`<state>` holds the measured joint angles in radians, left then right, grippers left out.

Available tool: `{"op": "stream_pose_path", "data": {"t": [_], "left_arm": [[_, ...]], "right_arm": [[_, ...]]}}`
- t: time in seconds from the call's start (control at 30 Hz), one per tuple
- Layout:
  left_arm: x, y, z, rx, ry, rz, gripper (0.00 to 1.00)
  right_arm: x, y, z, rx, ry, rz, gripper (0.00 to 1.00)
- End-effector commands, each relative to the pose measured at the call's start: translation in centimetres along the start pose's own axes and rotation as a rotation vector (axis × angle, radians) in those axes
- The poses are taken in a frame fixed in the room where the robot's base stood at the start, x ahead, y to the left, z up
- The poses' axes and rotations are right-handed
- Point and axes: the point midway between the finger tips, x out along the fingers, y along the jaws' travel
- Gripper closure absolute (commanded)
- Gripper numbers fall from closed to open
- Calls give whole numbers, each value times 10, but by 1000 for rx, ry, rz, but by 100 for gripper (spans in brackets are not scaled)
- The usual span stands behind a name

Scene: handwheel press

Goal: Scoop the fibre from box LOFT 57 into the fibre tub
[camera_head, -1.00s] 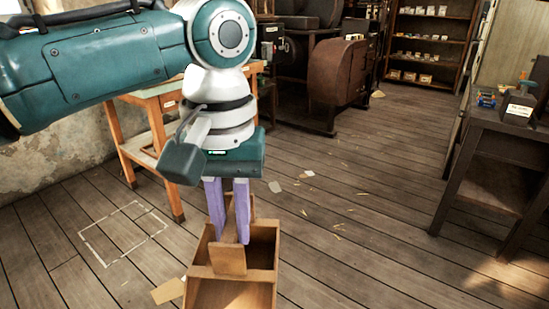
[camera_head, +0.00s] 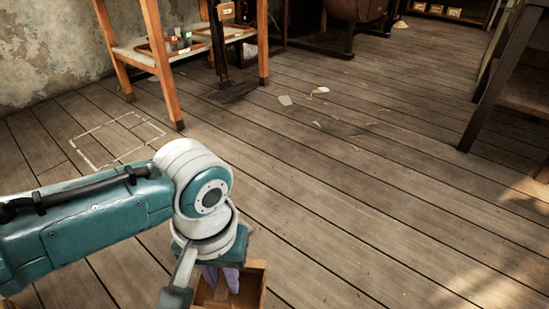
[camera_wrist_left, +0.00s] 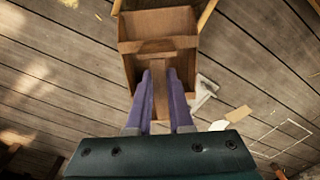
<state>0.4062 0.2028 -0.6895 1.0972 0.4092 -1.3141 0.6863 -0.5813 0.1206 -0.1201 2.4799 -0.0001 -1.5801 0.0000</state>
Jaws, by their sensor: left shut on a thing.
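A wooden open-topped box with compartments (camera_head: 254,281) is at the bottom of the head view, partly hidden by my left arm. The left wrist view shows its wooden walls (camera_wrist_left: 158,24) and a crosspiece. My left gripper (camera_head: 222,280) points down into it. In the left wrist view its two purple fingers (camera_wrist_left: 160,80) are shut on a narrow upright wooden piece (camera_wrist_left: 159,68). I cannot tell if that piece belongs to the box, or if the box touches the floor. I cannot read LOFT 57 anywhere or identify the fibre or its tub. My right gripper is out of view.
An orange-legged table (camera_head: 160,55) stands at the back left, with small items on its lower shelf. A chalk rectangle (camera_head: 116,139) marks the floor. Scraps (camera_head: 285,100) lie on the boards. A dark bench (camera_head: 500,85) stands at right. The middle floor is otherwise open.

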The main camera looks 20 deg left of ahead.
Motion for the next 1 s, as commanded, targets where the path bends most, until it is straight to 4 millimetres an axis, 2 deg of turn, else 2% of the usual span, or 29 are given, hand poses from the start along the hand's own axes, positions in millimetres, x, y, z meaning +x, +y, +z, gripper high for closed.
{"op": "stream_pose_path", "data": {"t": [0.03,0.1,0.3,0.4,0.53,0.77,1.0], "left_arm": [[43,-2,7,2,-3,1,100],[75,-5,15,6,-2,0,100],[151,-13,36,19,1,1,100],[176,-17,43,23,2,1,100],[194,-19,49,28,5,2,100],[207,-20,54,31,25,1,100],[236,-21,65,32,104,1,100]], "right_arm": [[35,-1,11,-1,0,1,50],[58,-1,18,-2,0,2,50],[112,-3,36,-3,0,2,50],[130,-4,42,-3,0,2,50],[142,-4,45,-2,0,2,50],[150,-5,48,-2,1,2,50],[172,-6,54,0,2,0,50]]}}
